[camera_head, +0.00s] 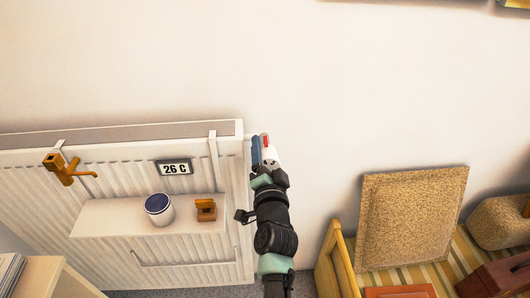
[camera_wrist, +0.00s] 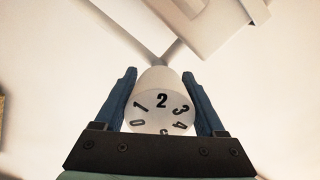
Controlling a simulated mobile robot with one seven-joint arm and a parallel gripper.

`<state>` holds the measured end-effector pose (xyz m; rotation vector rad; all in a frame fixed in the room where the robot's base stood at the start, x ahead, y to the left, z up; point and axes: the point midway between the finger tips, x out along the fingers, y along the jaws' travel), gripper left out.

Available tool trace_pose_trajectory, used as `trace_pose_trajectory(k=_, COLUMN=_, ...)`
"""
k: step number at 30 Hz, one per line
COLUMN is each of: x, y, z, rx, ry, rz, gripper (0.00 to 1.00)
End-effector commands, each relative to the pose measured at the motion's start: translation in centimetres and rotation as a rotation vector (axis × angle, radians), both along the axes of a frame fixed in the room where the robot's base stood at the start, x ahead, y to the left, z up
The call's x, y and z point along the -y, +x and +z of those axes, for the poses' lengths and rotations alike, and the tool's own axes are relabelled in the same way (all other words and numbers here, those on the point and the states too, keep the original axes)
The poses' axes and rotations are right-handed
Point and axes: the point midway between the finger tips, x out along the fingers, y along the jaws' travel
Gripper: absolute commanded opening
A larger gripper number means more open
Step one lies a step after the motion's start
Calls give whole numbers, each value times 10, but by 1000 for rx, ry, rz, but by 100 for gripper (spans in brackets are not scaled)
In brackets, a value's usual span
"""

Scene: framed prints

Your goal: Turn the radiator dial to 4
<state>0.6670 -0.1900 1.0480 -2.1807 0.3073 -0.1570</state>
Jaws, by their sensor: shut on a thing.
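The radiator dial (camera_wrist: 160,109) is a white cylinder with black numbers on its end face. In the wrist view the 2 is at the top, with 1 and 0 to its left and 3 and 4 to its right. Another mark at the bottom is partly hidden by my gripper. My gripper (camera_wrist: 159,76) has its blue fingers on either side of the dial and is shut on it. In the head view my gripper (camera_head: 262,150) is at the right end of the white radiator (camera_head: 110,262), where a small red part shows; the dial's numbers cannot be read there.
On the radiator are a 26 C display (camera_head: 175,168), an orange-brown hook-like item (camera_head: 66,169), and a shelf (camera_head: 100,217) with a white cup (camera_head: 159,209) and a small brown block (camera_head: 206,209). Right of my arm stands a yellow-framed seat (camera_head: 339,262) with a tan cushion (camera_head: 412,215).

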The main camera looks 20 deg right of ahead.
Motion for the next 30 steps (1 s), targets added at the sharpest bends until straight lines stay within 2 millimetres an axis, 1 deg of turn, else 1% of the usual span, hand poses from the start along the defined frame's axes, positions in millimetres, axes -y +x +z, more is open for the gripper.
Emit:
trace_pose_trajectory(k=7, x=-1, y=0, z=-2, rx=-4, ry=0, rz=2, gripper=16)
trace_pose_trajectory(k=8, x=-1, y=0, z=-2, rx=-4, ry=0, rz=2, gripper=74)
trace_pose_trajectory(k=9, x=-1, y=0, z=-2, rx=-4, ry=0, rz=1, gripper=81)
trace_pose_trajectory(k=17, x=-1, y=-1, z=-1, rx=-2, ry=0, rz=1, gripper=81)
trace_pose_trajectory(k=20, x=-2, y=-5, z=-1, rx=-3, ry=-1, rz=0, gripper=81)
trace_pose_trajectory(k=23, x=-5, y=-14, z=0, rx=-4, ry=0, rz=1, gripper=81)
trace_pose_trajectory(k=30, x=-17, y=-54, z=2, rx=-5, ry=-4, rz=3, gripper=81)
